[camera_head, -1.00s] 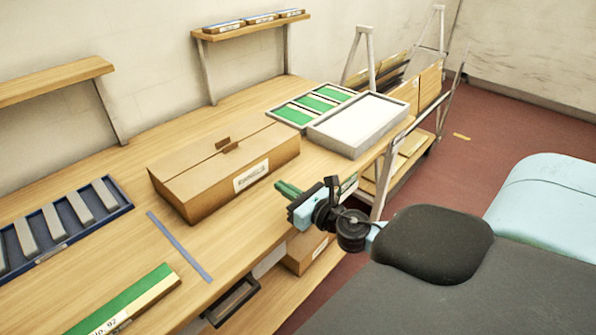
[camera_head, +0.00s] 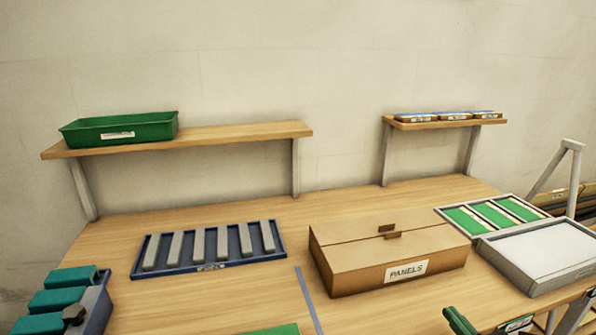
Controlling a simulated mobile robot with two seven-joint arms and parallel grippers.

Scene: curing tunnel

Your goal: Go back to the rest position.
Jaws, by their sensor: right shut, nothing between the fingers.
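My right gripper (camera_head: 461,321) shows only in part at the bottom edge of the head view, right of the middle. Its green fingers are shut with nothing held. It is in front of the cardboard box marked PANELS (camera_head: 345,265), toward the table's front edge, apart from the box. The rest of that arm is cut off by the frame. My left gripper is not in view.
The wooden table (camera_head: 230,300) carries a blue tray (camera_head: 283,252) of grey bars, teal blocks (camera_head: 68,278), a green-panel tray (camera_head: 440,212) and a grey-rimmed white tray (camera_head: 529,287).

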